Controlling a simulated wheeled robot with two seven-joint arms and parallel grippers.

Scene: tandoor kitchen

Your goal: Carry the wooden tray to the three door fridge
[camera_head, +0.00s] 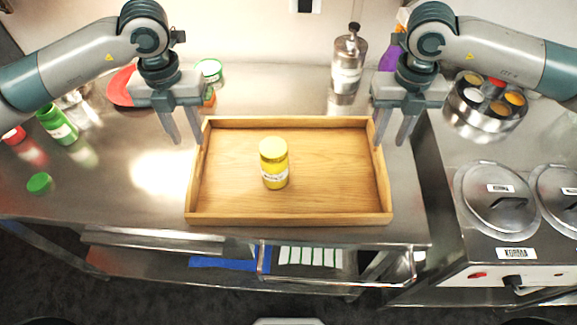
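The wooden tray (340,216) lies flat on the steel counter near its front edge. A yellow jar (274,163) with a yellow lid stands upright in it, left of the middle. My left gripper (186,138) is open, fingers pointing down, at the tray's left rear corner. My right gripper (392,142) is open, fingers pointing down, at the tray's right side near the rear corner. One finger of each is close to the tray wall; I cannot tell whether they touch it. No fridge is identifiable in view.
A green jar (57,124) and a green lid (40,183) are on the left of the counter. A steel bottle (348,62) stands behind the tray. A round spice container (484,108) and lidded pots (497,196) are on the right.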

